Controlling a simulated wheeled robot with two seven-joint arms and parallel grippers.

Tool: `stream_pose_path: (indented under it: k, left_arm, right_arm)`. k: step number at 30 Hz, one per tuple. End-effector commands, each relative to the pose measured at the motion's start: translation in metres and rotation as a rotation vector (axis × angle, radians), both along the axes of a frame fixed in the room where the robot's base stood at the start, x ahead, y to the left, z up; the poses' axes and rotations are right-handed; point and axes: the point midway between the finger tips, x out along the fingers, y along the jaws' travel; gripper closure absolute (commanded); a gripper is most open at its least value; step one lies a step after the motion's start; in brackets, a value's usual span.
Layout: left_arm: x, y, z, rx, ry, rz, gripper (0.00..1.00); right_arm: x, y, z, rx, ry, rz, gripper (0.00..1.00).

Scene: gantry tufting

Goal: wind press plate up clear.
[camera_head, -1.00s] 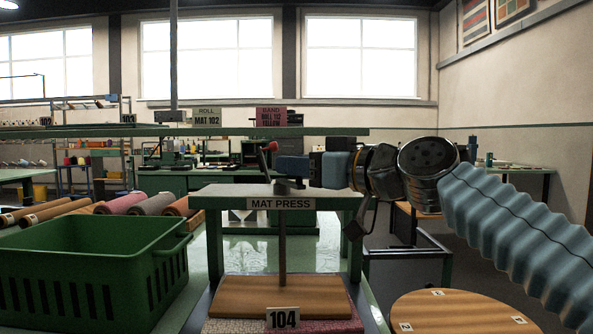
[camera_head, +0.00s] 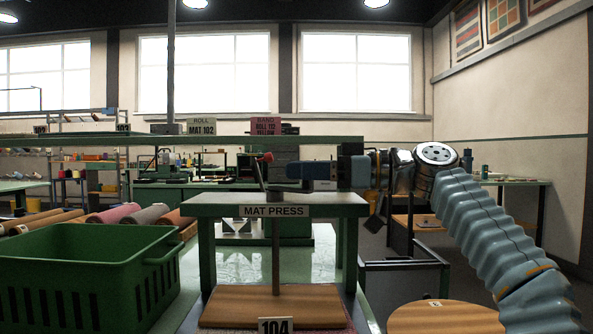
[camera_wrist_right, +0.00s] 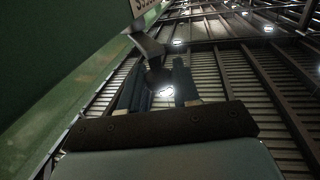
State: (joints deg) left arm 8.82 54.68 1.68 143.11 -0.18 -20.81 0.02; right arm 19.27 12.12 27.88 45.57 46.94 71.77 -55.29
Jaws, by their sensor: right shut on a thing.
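The mat press (camera_head: 208,205) is a green stand with a "MAT PRESS" label. A vertical screw (camera_head: 276,255) runs down from its top to the wooden press plate (camera_head: 250,305). The plate is low, over the mat; I cannot tell whether a gap lies between them. A crank with a red knob (camera_head: 267,157) stands on the press top. My right gripper (camera_head: 292,169) comes in from the right at the crank. In the right wrist view its dark fingers (camera_wrist_right: 160,88) are shut around the lower end of the grey bent crank arm (camera_wrist_right: 148,44). My left gripper is out of view.
A green slotted crate (camera_head: 75,285) stands left of the press, with rolled mats (camera_head: 145,215) behind it. A round wooden top (camera_head: 445,318) is at front right. A dark metal frame (camera_head: 405,264) stands right of the press. A green rail (camera_head: 100,140) crosses behind the press.

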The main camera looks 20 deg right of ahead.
Motion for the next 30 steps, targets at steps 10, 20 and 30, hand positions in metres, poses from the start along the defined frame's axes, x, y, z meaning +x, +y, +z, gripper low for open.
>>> stream_pose_path:
  k: [10, 20, 30]
  left_arm:
    - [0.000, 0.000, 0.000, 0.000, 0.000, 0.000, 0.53]
    - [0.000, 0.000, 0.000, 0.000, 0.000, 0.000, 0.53]
    - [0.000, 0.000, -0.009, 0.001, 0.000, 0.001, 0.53]
  right_arm:
    - [0.000, -0.001, 0.002, 0.002, -0.006, -0.004, 0.66]
    - [0.000, -0.001, 0.001, 0.002, -0.002, -0.002, 0.52]
    - [-0.022, -0.041, -0.001, 0.002, -0.003, -0.008, 0.52]
